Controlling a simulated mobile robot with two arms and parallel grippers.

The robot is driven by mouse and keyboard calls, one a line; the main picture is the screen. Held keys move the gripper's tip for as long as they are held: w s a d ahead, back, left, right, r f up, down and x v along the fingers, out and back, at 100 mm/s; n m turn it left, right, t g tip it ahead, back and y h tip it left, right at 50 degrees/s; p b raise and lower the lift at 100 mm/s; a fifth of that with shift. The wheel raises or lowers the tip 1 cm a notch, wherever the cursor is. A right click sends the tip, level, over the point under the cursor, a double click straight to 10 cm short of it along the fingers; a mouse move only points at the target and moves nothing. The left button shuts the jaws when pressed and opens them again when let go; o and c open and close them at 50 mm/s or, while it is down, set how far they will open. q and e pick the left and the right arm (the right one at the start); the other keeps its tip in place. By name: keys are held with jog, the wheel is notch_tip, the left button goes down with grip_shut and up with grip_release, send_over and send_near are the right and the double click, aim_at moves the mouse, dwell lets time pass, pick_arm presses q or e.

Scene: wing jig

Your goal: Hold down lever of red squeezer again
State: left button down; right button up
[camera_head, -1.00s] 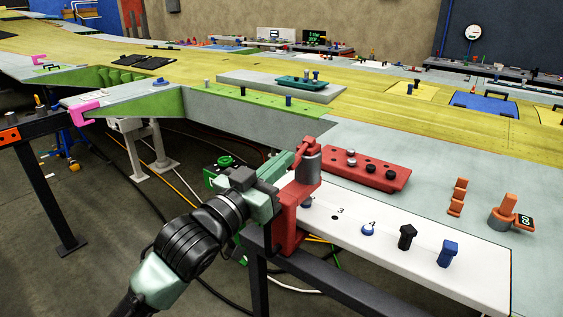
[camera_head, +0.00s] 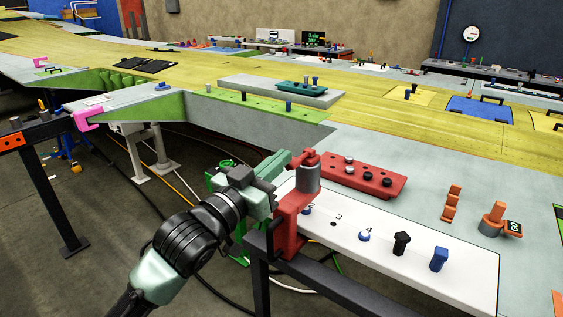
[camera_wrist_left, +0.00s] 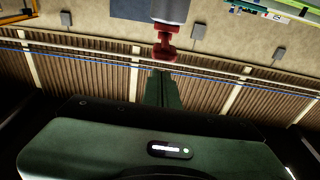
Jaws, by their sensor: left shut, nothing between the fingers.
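The red squeezer (camera_head: 293,222) is clamped on the edge of the white board, with a grey cylinder (camera_head: 308,178) at its upper part and a red lever (camera_head: 312,158) at its top. My left gripper (camera_head: 297,160) is shut and empty, its green fingers close beside the lever from the left. In the left wrist view the shut fingers (camera_wrist_left: 164,76) point at the red lever (camera_wrist_left: 164,44), just short of it or touching; I cannot tell which. The grey cylinder (camera_wrist_left: 170,10) shows beyond. My right gripper is not in view.
The white board (camera_head: 440,285) carries blue and black pegs. A red block (camera_head: 362,178) with several knobs lies behind the squeezer. An orange part with a grey base (camera_head: 490,228) stands at the right. A green-edged wing panel (camera_head: 265,108) lies behind my gripper.

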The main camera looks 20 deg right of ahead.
pick_arm(q)
jog(key=r+b+v, duration=0.1)
jog(key=b+v, duration=0.2)
jog(key=v, duration=0.7)
jog(key=shift+f, duration=0.15)
